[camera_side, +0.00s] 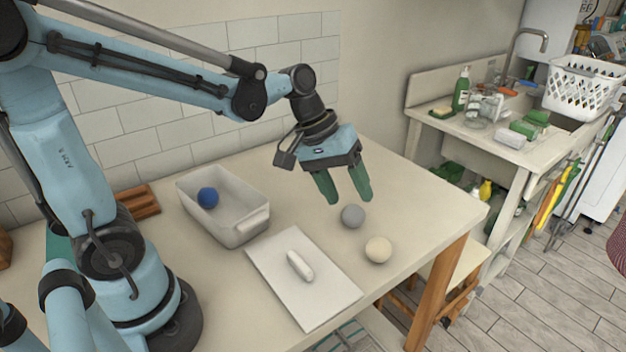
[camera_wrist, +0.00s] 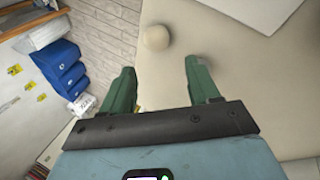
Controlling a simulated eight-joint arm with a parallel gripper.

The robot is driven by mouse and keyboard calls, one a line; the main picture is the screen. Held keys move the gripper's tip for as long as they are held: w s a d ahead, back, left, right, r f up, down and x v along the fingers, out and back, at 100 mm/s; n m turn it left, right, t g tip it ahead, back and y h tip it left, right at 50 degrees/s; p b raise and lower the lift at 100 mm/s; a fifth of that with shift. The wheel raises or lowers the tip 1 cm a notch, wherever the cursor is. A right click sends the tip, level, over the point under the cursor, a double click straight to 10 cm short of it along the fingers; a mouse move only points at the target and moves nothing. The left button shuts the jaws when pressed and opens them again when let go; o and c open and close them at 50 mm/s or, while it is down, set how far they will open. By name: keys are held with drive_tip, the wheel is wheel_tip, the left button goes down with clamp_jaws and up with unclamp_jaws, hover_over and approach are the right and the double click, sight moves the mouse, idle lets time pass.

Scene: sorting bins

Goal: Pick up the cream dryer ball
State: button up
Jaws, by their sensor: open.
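The cream dryer ball (camera_side: 378,249) rests on the table near its front right edge in the side view. One pale round ball (camera_wrist: 155,38) shows in the wrist view, beyond and between the fingertips; it looks cream. My gripper (camera_side: 348,198) is open and empty above the table, up and to the left of the cream ball in the side view. Its green fingers (camera_wrist: 160,82) are spread with bare table between them. A grey ball (camera_side: 353,216) sits on the table just below the fingertips in the side view, close to the cream ball.
A white bin (camera_side: 248,229) holding a blue ball (camera_side: 208,197) stands at the left. A white board (camera_side: 327,293) with a white rounded object (camera_side: 300,266) on it lies in front. The table edge (camera_side: 440,247) is close to the cream ball. A sink counter (camera_side: 500,135) stands behind.

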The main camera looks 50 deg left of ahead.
sight(374, 240)
drive_tip(key=shift+n+h, duration=0.3)
drive_tip(key=x, duration=0.7)
drive_tip(key=shift+w+d+f, duration=0.2)
drive_tip(key=shift+w+f, duration=0.05)
drive_tip(key=shift+w, duration=0.15)
drive_tip(key=shift+w+a+x, duration=0.15)
drive_tip(key=shift+x, duration=0.75)
drive_tip(key=shift+w+a+x, duration=0.1)
drive_tip(key=shift+a+x, duration=0.1)
drive_tip(key=shift+x, duration=1.55)
drive_tip(key=shift+c, duration=0.2)
drive_tip(key=c, duration=0.8)
